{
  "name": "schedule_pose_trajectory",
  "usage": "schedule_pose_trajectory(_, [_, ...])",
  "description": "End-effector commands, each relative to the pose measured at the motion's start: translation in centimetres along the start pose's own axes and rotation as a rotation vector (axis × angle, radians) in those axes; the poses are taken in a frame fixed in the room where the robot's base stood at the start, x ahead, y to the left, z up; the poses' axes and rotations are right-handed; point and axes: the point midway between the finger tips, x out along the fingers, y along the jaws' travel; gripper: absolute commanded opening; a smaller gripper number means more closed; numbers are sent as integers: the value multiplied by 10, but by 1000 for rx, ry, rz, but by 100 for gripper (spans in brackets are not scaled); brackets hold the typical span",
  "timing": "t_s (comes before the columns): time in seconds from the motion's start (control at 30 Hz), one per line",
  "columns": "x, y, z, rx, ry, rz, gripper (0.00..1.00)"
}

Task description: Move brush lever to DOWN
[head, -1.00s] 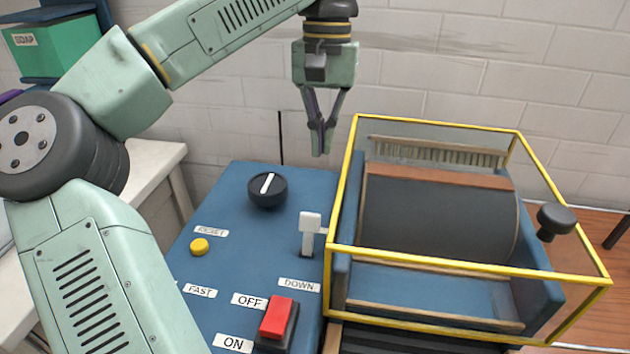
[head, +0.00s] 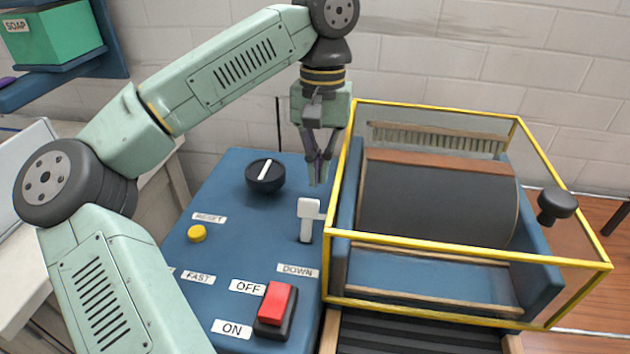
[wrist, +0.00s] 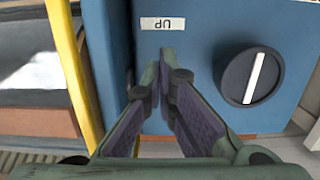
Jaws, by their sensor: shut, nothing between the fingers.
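The brush lever (head: 308,219) is a white handle standing up from the blue control panel (head: 232,215), beside the yellow-framed guard. A DOWN label (head: 297,270) lies in front of it. An UP label (wrist: 163,23) shows upside down on the panel in the wrist view. My gripper (head: 318,178) points down just behind the lever and above it, apart from it as far as I can tell. Its fingers are shut and empty; they also show in the wrist view (wrist: 166,60). The lever is not visible in the wrist view.
The yellow guard frame (head: 470,251) around the dark drum (head: 437,203) stands close to the right of my gripper. A black dial (head: 265,176) is to the left. A yellow button (head: 197,233) and a red rocker switch (head: 276,304) are nearer.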

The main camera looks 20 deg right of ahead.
Motion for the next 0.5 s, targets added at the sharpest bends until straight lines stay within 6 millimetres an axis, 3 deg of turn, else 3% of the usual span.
schedule_pose_trajectory(0.07, [17, 0, 1, 4, -3, 3, 0])
schedule_pose_trajectory(0.3, [5, -1, 30, -1, 1, -2, 0])
schedule_pose_trajectory(0.5, [4, 0, 38, 0, 1, -1, 0])
